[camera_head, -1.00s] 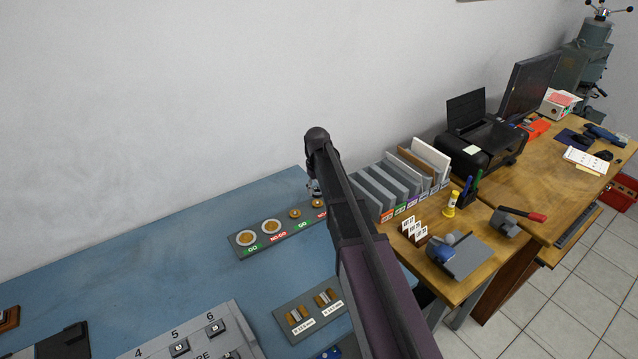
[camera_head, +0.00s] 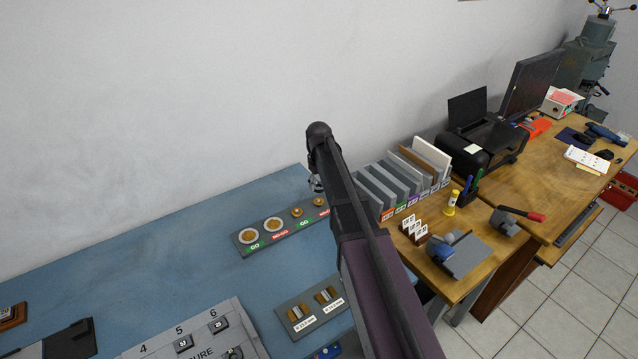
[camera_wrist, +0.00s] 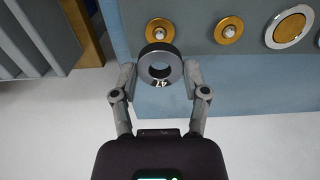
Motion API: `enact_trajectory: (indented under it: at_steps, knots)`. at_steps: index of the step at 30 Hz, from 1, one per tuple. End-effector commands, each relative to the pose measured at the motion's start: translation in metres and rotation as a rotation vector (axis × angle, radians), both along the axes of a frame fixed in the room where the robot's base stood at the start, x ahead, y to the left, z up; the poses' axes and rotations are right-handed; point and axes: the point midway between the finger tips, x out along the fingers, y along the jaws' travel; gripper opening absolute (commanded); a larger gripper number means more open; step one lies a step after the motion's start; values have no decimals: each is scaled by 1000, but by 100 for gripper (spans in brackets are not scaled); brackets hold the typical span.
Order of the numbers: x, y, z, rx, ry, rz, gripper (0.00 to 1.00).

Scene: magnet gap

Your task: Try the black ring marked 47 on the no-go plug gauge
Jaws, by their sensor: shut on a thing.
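The black ring marked 47 (camera_wrist: 161,81) is held between the fingertips of my gripper (camera_wrist: 160,73) in the wrist view, its open hole facing the camera. The gauge board (camera_head: 262,246) lies on the blue bench by the wall. Its small brass no-go plug (camera_head: 318,201), with a red label, is at the right end; it also shows in the wrist view (camera_wrist: 160,29), just beyond the ring. The ring is apart from it, not around it. The small go plug (camera_head: 296,212) is beside it. In the head view my arm mostly hides the gripper, and the ring cannot be made out.
A grey holder (camera_head: 310,311) with brass pieces lies in front, and a numbered panel (camera_head: 205,327) stands at the bottom. A row of grey files (camera_head: 385,192) stands close right of my arm.

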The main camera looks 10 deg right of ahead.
Motion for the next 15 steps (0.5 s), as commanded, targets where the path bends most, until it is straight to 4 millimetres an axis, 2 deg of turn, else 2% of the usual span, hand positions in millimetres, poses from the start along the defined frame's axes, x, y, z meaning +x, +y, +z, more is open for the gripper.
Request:
enact_trajectory:
  at_steps: [15]
  knots:
    - [0,-1,-29,0,0,-1,10]
